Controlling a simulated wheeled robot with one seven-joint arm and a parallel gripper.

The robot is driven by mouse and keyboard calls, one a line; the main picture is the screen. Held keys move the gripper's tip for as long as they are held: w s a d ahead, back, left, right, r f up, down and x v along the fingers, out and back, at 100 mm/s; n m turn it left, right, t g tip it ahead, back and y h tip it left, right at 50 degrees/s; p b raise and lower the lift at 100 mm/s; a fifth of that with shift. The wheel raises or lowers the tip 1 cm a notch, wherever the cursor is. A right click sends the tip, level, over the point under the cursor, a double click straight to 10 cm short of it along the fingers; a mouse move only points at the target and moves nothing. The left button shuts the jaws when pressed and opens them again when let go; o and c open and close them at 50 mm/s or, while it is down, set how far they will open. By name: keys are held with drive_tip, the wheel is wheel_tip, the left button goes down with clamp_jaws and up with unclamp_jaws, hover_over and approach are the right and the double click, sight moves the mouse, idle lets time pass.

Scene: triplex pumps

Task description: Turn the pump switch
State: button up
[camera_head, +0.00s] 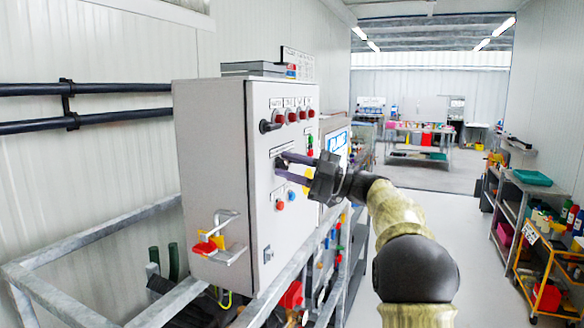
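A grey control box (215,150) stands at the left of the head view, its white front panel facing right. A dark switch knob (280,164) shows partly on the panel at mid height, largely covered by my fingers. My gripper (282,165) reaches in from the right with two purple fingers spread apart, one above the other. Their tips are at the panel beside the knob. I cannot tell whether they touch it. Another black rotary switch (268,126) is higher on the panel, beside a row of several red indicators (292,116). Coloured buttons (280,205) are below.
A yellow-and-red padlock-like piece with a metal handle (217,240) juts from the box's lower side. Metal rails (150,212) frame the box. Shelves (535,185) with bottles and bins line the right. The grey floor (470,250) between is clear.

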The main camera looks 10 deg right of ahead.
drive_tip(key=b+v, duration=0.1)
drive_tip(key=v, duration=1.6)
drive_tip(key=shift+d+b, duration=0.2)
drive_tip(key=shift+b, duration=0.1)
drive_tip(key=shift+a, duration=0.1)
